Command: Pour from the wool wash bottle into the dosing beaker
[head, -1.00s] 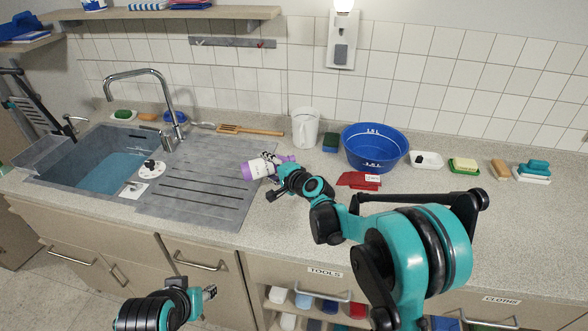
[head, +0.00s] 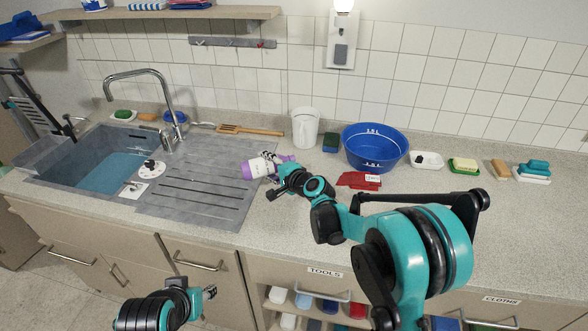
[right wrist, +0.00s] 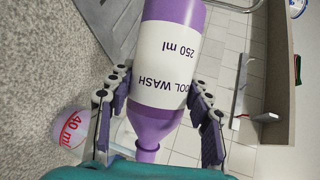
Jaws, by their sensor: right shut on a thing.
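The wool wash bottle (head: 262,167) is purple with a white label and lies tipped over in my right gripper (head: 277,179), above the counter by the drainboard's right edge. In the right wrist view the fingers (right wrist: 160,112) are shut on the sides of the bottle (right wrist: 165,75), its narrow purple neck pointing toward the bottom. The dosing beaker (right wrist: 72,128), marked 40 ml in red, shows at lower left, partly behind a finger. I cannot make it out in the head view. Whether liquid flows is not visible. My left gripper (head: 209,292) is low in front of the cabinets, its fingers too small to judge.
A white jug (head: 305,128), a dark green sponge (head: 330,142) and a blue basin (head: 375,148) stand behind. A red cloth (head: 355,181) lies right of my right gripper. The sink (head: 60,160) and grey drainboard (head: 205,200) are left; the drainboard is mostly clear.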

